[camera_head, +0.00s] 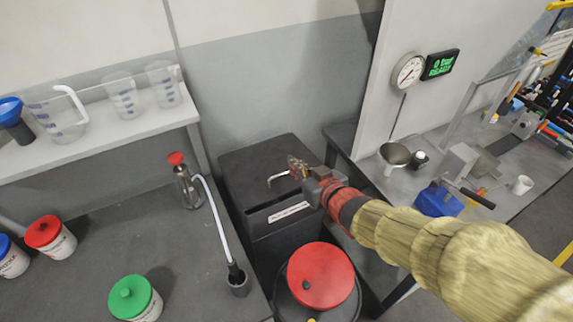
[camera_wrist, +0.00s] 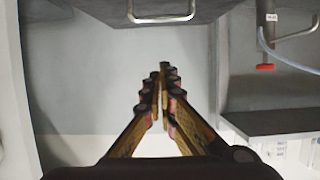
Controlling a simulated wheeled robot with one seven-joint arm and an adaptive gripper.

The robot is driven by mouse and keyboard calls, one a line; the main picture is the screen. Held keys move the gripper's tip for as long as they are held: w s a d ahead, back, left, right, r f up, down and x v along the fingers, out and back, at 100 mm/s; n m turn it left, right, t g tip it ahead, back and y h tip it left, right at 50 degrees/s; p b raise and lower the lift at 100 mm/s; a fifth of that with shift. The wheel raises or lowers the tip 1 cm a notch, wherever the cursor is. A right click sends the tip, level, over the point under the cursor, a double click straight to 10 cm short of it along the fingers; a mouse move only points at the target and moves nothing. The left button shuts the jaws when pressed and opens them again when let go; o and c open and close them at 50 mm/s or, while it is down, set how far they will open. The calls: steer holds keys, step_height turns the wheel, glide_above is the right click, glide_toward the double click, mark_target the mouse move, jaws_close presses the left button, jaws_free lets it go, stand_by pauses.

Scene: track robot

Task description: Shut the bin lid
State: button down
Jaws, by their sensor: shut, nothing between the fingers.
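The black bin (camera_head: 245,182) stands between the left bench and the right workbench in the head view. Its dark lid carries a thin metal handle, and a pale label shows along the front edge. My gripper (camera_head: 292,162) is over the right part of the lid, with its fingers together and empty. I cannot tell whether it touches the lid or whether the lid is fully down. In the wrist view, my gripper (camera_wrist: 161,72) has its fingertips close together. A dark panel with a metal handle (camera_wrist: 162,18) is at the top edge, apart from the fingertips in the picture.
A round container with a red lid (camera_head: 320,275) stands in front of the bin. The left bench (camera_head: 190,265) holds a red-topped bottle (camera_head: 185,185), a hose and lidded jars. The right workbench (camera_head: 505,205) holds a funnel, a blue object and a white cup.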

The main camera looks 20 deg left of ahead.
steer(key=b, duration=0.3)
glide_above(287, 185)
steer(key=w+a, duration=0.3)
step_height(287, 185, down, 4)
steer(key=shift+a+f, duration=0.1)
steer(key=shift+f, duration=0.05)
steer(key=shift+s+d+f+b, duration=0.6)
steer(key=shift+d+f, duration=0.15)
steer(key=shift+f, duration=0.05)
steer(key=shift+s+d+f, duration=0.3)
steer(key=shift+d+f, duration=0.05)
steer(key=shift+f, duration=0.05)
steer(key=shift+s+d+f+b, duration=0.2)
steer(key=shift+f+b, duration=0.1)
steer(key=shift+f, duration=0.35)
steer(key=shift+s+d+f+b, duration=0.15)
steer(key=shift+f+b, duration=0.1)
steer(key=shift+f, duration=0.4)
steer(key=shift+s+d+f+b, duration=0.1)
steer(key=shift+d+f+b, duration=0.15)
steer(key=shift+f, duration=0.4)
